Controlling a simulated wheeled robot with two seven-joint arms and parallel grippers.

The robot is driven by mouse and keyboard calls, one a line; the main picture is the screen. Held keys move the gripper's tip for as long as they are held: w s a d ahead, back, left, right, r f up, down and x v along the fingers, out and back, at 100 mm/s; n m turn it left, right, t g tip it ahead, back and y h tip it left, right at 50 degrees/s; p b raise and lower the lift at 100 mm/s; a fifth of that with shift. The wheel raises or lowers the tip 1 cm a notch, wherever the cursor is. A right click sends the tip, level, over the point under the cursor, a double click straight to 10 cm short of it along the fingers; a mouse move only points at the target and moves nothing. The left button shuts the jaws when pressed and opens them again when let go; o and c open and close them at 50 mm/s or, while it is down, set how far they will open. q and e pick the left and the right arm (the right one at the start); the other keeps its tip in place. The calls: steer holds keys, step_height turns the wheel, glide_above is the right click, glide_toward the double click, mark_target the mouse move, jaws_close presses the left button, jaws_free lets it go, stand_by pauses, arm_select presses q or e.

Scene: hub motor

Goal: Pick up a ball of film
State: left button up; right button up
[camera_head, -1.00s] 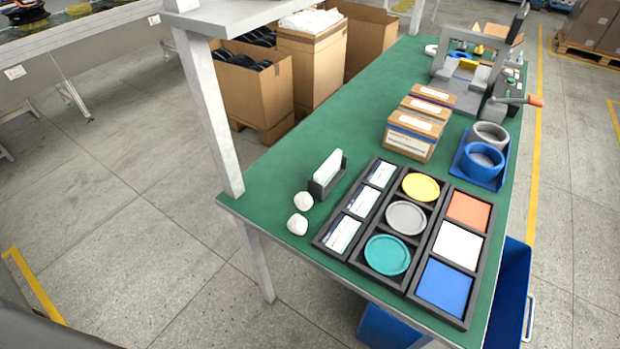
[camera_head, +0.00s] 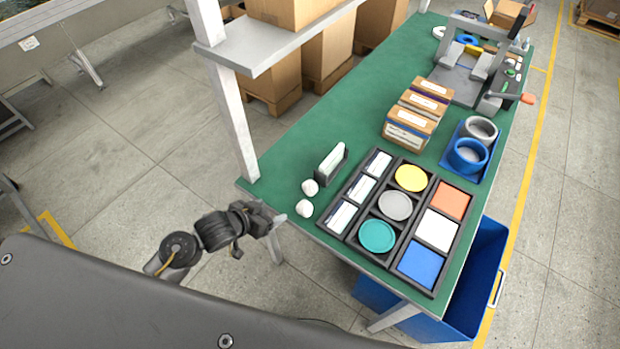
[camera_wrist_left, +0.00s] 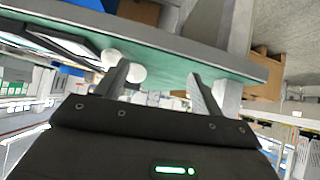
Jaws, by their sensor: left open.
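Two white balls of film, one farther (camera_head: 310,187) and one nearer (camera_head: 305,208), lie close together at the left edge of the green table. My left gripper (camera_head: 277,218) is open and empty, just left of the balls and off the table's edge. In the left wrist view, its two fingers (camera_wrist_left: 158,80) point toward the table, and the two balls (camera_wrist_left: 137,74) (camera_wrist_left: 111,57) show near the left finger, partly hidden by it. They are apart from the fingers as far as I can tell. My right gripper is not in view.
A black tray of cards, discs and coloured squares (camera_head: 405,245) lies right of the balls. A white shelf post (camera_head: 235,110) rises at the table's left edge. A blue bin (camera_head: 480,270) stands at the right.

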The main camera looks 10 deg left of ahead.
mark_target(305, 185)
arm_select(q)
steer(key=w+r+h, duration=0.1)
steer(key=w+r, duration=0.1)
steer(key=w+d+r+m+h, duration=0.1)
steer(key=w+r+h, duration=0.1)
steer(key=shift+d, duration=0.1)
steer(key=shift+w+r+g+h, duration=0.15)
steer(key=shift+w+g+h, duration=0.2)
steer(key=shift+h, duration=0.45)
steer(key=shift+r+h, duration=0.1)
steer(key=shift+h, duration=0.2)
steer(key=x, duration=0.5)
steer(key=shift+w+d+f, duration=0.15)
steer(key=shift+w+f, duration=0.05)
steer(key=shift+w, duration=0.1)
steer(key=shift+w+d+p, duration=0.15)
steer(key=shift+p, duration=0.3)
steer(key=p+x, duration=0.1)
steer(key=x, duration=0.2)
steer(key=shift+w+f, duration=0.25)
steer(key=shift+f, duration=0.05)
steer(key=shift+w+d+f, duration=0.25)
steer(key=shift+d+f, duration=0.1)
steer(key=shift+d, duration=0.1)
steer(key=c, duration=1.1)
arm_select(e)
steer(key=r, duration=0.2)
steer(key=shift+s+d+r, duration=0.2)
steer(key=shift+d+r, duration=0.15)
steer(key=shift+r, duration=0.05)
